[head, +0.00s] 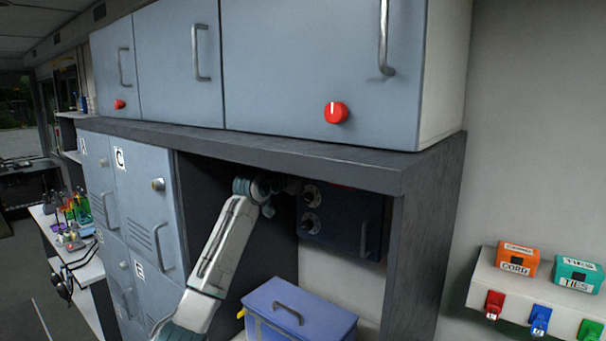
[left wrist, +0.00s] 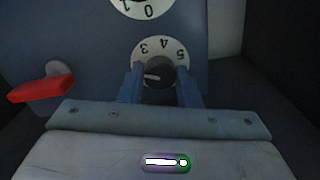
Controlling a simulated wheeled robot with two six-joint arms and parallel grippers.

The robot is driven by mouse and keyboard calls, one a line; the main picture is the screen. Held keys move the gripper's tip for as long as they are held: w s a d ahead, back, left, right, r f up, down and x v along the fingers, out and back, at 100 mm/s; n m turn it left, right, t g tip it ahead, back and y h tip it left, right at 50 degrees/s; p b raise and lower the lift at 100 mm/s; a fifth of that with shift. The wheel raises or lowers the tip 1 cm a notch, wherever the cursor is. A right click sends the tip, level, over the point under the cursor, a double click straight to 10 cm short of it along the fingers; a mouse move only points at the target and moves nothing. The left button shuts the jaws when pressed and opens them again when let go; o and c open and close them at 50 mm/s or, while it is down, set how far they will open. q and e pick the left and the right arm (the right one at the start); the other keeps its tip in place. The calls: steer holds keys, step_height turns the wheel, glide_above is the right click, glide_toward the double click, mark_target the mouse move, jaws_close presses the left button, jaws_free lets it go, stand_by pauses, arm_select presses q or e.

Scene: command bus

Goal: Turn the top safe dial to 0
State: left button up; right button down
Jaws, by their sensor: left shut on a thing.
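The dark blue safe (head: 343,235) sits in the open bay under the cabinets, with dials on its front at the left. One dial (head: 311,223) shows below my left gripper (head: 294,187). In the left wrist view the safe's numbers appear upside down. There my left gripper (left wrist: 160,76) is shut on a black dial knob (left wrist: 155,77), one finger on each side. The white ring around this dial (left wrist: 160,50) shows 3, 4 and 5; the rest is hidden. The knob's white mark points left in that picture. Another dial (left wrist: 143,8) is partly cut off at the top. My right gripper is not in view.
A red handle (left wrist: 40,90) sticks out beside the gripped dial. A blue box with a handle (head: 298,312) stands below the safe. The shelf edge (head: 290,151) runs just above my left arm. Lockers (head: 145,200) stand at the left.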

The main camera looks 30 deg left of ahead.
arm_select(q)
steer(key=n+b, duration=0.2)
steer(key=n, duration=2)
steer(key=shift+f, duration=0.1)
steer(key=shift+n, duration=0.5)
steer(key=o, duration=1)
steer(key=shift+c, duration=0.2)
steer(key=s+b, duration=0.6)
steer(key=s, duration=0.4)
steer(key=shift+s+a+b, duration=0.3)
steer(key=shift+s+a, duration=0.05)
steer(key=shift+a, duration=0.05)
